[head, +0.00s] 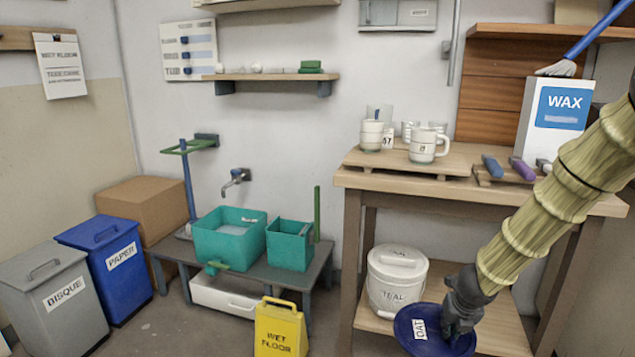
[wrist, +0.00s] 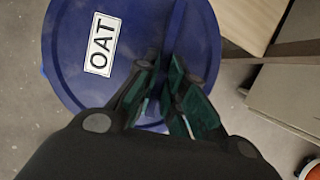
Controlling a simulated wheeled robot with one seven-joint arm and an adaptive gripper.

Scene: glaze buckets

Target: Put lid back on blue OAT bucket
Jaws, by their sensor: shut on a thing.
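The round dark blue OAT lid (head: 408,334) is at the bottom right of the head view, with a white OAT label. It also fills the upper middle of the wrist view (wrist: 130,30). My gripper (head: 458,325) is over the lid, its fingers shut on it near the lid's middle; the fingers hide the part they grip. The fingers also show in the wrist view (wrist: 168,100). The blue OAT bucket cannot be made out for sure; a sliver of brighter blue shows at the lid's left edge in the wrist view.
A white TEAL bucket (head: 396,285) with its lid on stands on the low shelf (head: 495,335) of the wooden table, close behind the OAT lid. A yellow wet-floor sign (head: 281,328) stands to the left. Grey floor shows around the lid in the wrist view.

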